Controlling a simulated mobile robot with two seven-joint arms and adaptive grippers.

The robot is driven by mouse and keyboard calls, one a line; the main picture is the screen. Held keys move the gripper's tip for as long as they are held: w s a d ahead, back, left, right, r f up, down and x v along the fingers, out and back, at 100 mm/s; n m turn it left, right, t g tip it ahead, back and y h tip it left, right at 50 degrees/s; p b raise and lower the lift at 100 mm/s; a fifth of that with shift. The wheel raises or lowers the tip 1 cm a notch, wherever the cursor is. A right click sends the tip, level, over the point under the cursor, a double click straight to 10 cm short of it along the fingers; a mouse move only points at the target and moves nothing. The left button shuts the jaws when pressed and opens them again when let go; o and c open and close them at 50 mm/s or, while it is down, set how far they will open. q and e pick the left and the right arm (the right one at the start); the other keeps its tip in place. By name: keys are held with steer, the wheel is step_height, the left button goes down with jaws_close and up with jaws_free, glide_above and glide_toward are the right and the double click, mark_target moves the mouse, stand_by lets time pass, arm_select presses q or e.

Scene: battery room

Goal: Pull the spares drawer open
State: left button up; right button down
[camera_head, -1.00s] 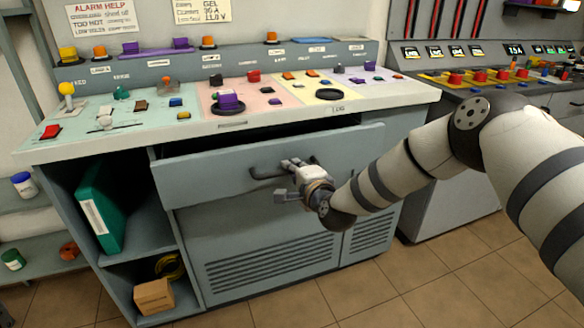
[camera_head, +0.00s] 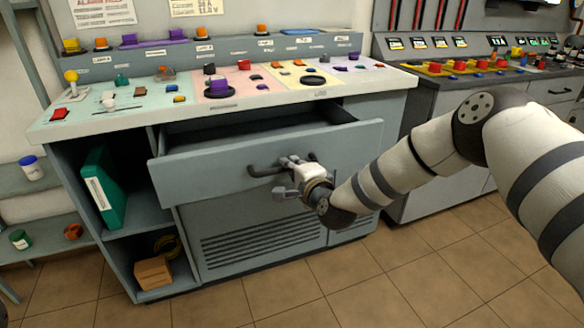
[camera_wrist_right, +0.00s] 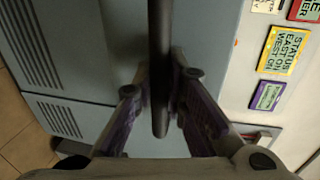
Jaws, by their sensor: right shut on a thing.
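The spares drawer (camera_head: 215,172) is a wide grey-blue drawer under the console top, and it stands partly open with a dark gap behind its front. Its dark bar handle (camera_head: 262,171) is on the front panel. My right gripper (camera_head: 287,176) is at the handle's right part, shut on it. In the right wrist view the handle (camera_wrist_right: 160,70) runs between the two fingers of the gripper (camera_wrist_right: 168,95). The inside of the drawer is mostly hidden by its front. My left gripper is not in view.
The console top (camera_head: 130,118) with several buttons and knobs overhangs the drawer. Open shelves at left hold a green binder (camera_head: 106,190) and a cardboard box (camera_head: 153,272). A second console (camera_head: 450,110) stands at right. The tiled floor (camera_head: 400,270) in front is clear.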

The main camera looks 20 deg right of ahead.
steer(key=c, duration=1.9)
jaws_free()
steer(key=v, duration=1.2)
